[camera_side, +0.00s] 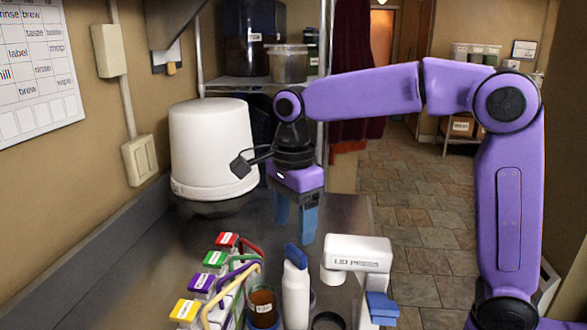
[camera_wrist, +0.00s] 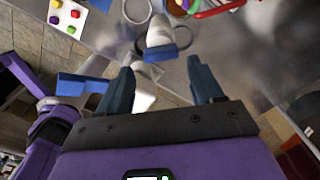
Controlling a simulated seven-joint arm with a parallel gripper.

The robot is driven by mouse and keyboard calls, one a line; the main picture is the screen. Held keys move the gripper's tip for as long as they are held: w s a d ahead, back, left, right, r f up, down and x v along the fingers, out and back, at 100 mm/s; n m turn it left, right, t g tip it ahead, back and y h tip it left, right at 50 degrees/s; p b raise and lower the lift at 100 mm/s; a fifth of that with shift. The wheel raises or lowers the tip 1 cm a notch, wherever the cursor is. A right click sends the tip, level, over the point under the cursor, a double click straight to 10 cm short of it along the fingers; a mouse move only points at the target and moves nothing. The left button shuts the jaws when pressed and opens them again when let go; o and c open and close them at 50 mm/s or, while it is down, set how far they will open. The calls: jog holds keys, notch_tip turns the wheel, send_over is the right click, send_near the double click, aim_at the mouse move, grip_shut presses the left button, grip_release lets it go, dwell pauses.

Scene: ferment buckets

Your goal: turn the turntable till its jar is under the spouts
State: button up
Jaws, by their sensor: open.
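In the side view a jar (camera_side: 263,309) with dark amber contents and a white label stands at the bottom, just right of the curved spouts (camera_side: 238,285). I cannot make out the turntable clearly; the lower frame edge cuts off the area around the jar. My gripper (camera_side: 295,232) points down above the counter, behind the white bottle, with its blue fingers apart and nothing between them. Its fingers also show in the wrist view (camera_wrist: 163,80).
A white bottle (camera_side: 295,294) with a blue top and a white lid press (camera_side: 358,255) with blue parts stand close in front of my gripper. A dark ring (camera_side: 328,321) lies at the bottom edge. A large white bucket (camera_side: 211,145) stands behind left.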

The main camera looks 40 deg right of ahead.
notch_tip(320, 180, up, 11)
jog(key=shift+f, duration=0.15)
dwell(0.7)
jog(key=s+a+f+n+g+y, duration=0.25)
jog(key=s+a+f+n, duration=0.4)
jog(key=s+n, duration=0.4)
jog(key=s+f+n+y, duration=0.2)
jog(key=s+f+n, duration=0.2)
jog(key=s+n, duration=0.75)
jog(key=s+d+f+n+t+h, duration=0.1)
jog(key=d+f+n, duration=0.3)
jog(key=d, duration=0.7)
jog(key=s+d+f+n+t+h, duration=0.1)
jog(key=s+d+f+n+h, duration=0.2)
jog(key=d, duration=0.9)
notch_tip(320, 180, down, 3)
jog(key=shift+n+t, duration=0.35)
jog(key=shift+n, duration=0.45)
